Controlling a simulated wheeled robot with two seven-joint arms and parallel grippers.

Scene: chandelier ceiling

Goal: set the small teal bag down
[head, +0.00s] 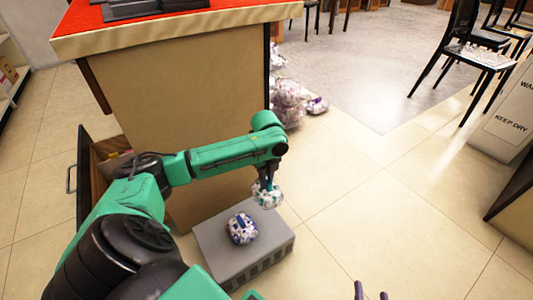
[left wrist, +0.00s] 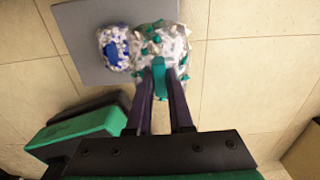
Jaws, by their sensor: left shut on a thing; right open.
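The small teal bag (head: 268,196), a crinkled clear bag with teal marks, is held in my left gripper (head: 267,182). In the left wrist view the teal bag (left wrist: 172,45) sits between and beyond the fingertips (left wrist: 161,75), which are shut on it. It appears above the far right edge of a grey box (head: 220,258); the exact gap is hard to tell. A similar bag with blue-purple marks (head: 242,229) rests on the box top, just beside the teal one in the left wrist view (left wrist: 115,48). My right gripper (head: 371,291) shows only its fingertips at the bottom edge, open and empty.
A tall counter (head: 185,100) with a red top stands behind the box. An open drawer (head: 108,155) is at its left. Several more clear bags (head: 287,103) lie on the floor beyond the counter. Black chairs (head: 462,60) and a sign (head: 507,112) are at right. The middle floor is clear.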

